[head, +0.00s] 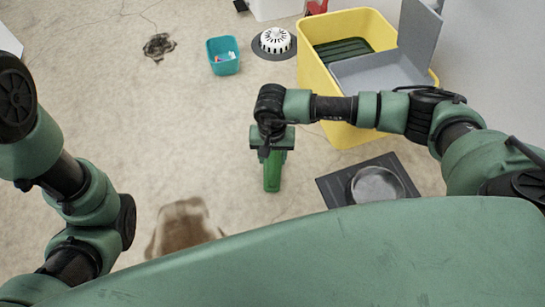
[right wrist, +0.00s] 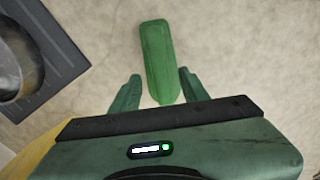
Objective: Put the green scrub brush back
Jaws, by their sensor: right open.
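The green scrub brush (head: 272,174) shows below my right gripper (head: 271,146) in the head view, partly covered by it. In the right wrist view the brush (right wrist: 158,60) is a long green shape against the pale floor. Its near end lies between the two spread fingers of my right gripper (right wrist: 159,77), with a gap on each side. The right gripper is open and holds nothing. My left arm comes in at the left of the head view, but its gripper is out of sight.
A yellow bin (head: 312,75) with grey and dark green pieces stands at upper right. A dark square plate (head: 336,192) bears a round metal pan (head: 377,185). A teal bin (head: 226,66), a white domed object (head: 274,40) and a blurred brown object (head: 181,229) are on the floor. The middle-left floor is clear.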

